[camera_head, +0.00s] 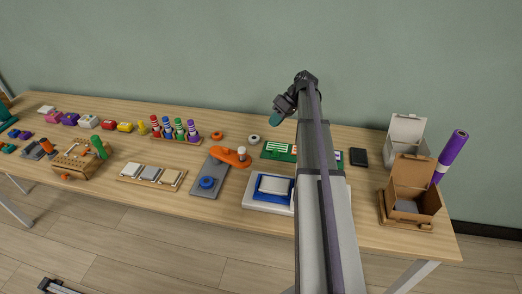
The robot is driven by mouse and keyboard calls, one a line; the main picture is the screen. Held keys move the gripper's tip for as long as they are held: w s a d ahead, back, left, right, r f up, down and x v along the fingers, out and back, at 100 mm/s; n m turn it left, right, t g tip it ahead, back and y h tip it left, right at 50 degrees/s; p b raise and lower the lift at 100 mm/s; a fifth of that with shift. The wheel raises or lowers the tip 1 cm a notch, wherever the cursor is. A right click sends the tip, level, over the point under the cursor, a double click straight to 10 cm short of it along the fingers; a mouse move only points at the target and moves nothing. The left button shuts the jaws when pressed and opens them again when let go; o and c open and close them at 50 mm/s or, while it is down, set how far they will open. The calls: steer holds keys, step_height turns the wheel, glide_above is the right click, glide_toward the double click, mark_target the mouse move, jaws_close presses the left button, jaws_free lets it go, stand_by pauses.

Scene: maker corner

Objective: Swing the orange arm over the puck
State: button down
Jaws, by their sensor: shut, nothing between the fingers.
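The orange arm (229,156) lies over the upper end of a grey base plate (208,168) and reaches past its right edge. The blue puck (207,183) sits on the lower part of the plate, apart from the orange arm and uncovered.
A white-and-blue tray (262,205) stands right of the plate, and a board with pale pads (152,176) lies left. Behind are colourful pegs (175,128), an orange ring (217,136) and a white roll (254,138). Boxes (410,190) stand far right. My arm hides part of the table.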

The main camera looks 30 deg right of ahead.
steer(key=shift+w+a+n, duration=0.1)
steer(key=shift+a+n, duration=0.5)
steer(key=shift+n, duration=0.1)
steer(key=shift+a, duration=0.1)
steer(key=a+f+b, duration=0.7)
steer(key=a+b, duration=0.1)
steer(key=a, duration=0.1)
steer(key=shift+a+f, duration=0.2)
steer(key=shift+f, duration=0.2)
steer(key=shift+a, duration=0.1)
